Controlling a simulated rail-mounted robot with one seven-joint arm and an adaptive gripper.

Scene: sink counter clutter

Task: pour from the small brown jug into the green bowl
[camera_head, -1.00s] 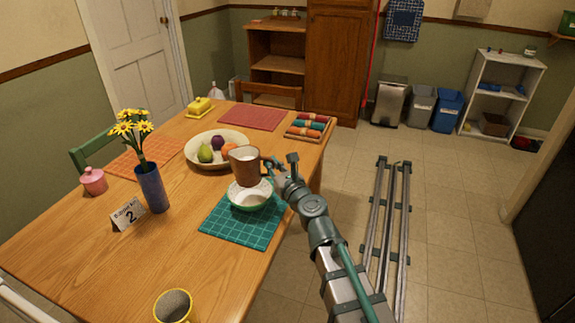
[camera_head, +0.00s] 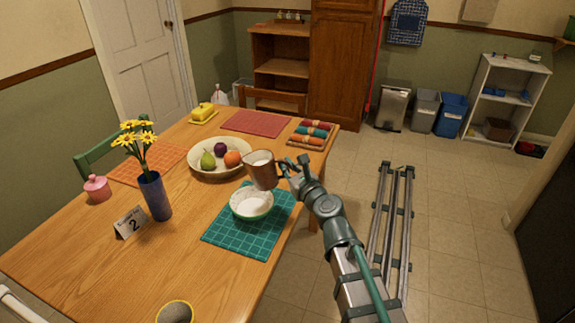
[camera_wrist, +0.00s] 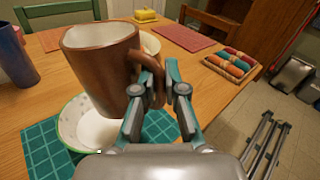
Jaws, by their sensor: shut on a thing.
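The small brown jug (camera_head: 264,176) is held in the air just behind and above the green bowl, leaning slightly; its pale mouth faces up. It fills much of the wrist view (camera_wrist: 105,75). My gripper (camera_head: 285,168) is shut on the jug's handle at its right side; the fingers also show in the wrist view (camera_wrist: 157,88). The green bowl (camera_head: 251,213), pale inside with a green rim, stands on a teal grid placemat (camera_head: 232,242). White shows in its bottom (camera_wrist: 100,132); I cannot tell whether that is liquid. No stream is visible between jug and bowl.
A fruit bowl (camera_head: 200,172) stands close behind the jug. A blue vase (camera_head: 155,196) with yellow flowers, a number card (camera_head: 130,222) and a pink jar (camera_head: 97,188) are at left. Rolled napkins (camera_head: 312,130) lie on a tray at the back right.

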